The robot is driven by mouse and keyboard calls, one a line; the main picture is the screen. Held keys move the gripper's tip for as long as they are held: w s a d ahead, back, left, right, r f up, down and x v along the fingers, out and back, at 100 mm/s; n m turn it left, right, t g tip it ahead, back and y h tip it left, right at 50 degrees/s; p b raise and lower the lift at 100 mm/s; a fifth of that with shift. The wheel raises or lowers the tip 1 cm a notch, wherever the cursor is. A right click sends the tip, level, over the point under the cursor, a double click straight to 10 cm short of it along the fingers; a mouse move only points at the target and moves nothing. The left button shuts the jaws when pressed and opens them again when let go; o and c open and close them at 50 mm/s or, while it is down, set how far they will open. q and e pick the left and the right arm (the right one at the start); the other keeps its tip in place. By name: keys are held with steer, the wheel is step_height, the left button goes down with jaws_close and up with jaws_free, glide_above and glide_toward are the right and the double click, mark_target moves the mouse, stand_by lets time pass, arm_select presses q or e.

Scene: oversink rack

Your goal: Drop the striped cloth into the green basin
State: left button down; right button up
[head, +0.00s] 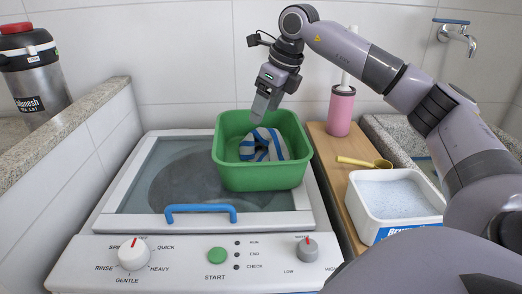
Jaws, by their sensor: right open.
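The green basin (260,177) stands on the right part of the washing machine's lid. The striped cloth (264,145), blue and pale grey, lies crumpled inside the basin. My right gripper (262,112) is above the basin's back part, pointing down, apart from the cloth and with nothing seen in it. It is open, though its fingers overlap from this angle. My left gripper is not in the view.
A wooden board (340,188) right of the machine holds a pink brush holder (341,111), a yellow scoop (364,162) and a white tub of powder (393,195). A blue handle (201,208) crosses the lid's front. A steel canister (36,80) stands on the left ledge.

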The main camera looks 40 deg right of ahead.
steer(key=o, duration=0.4)
steer(key=shift+o, duration=0.2)
step_height(320, 180, up, 6)
steer(key=s+g+p, duration=0.1)
steer(key=g+p, duration=0.1)
steer(key=p, duration=0.9)
steer(key=shift+d+h, duration=0.15)
steer(key=shift+h, duration=0.15)
step_height(320, 180, up, 7)
steer(key=s, duration=0.1)
steer(key=shift+d, duration=0.2)
steer(key=shift+s, duration=0.1)
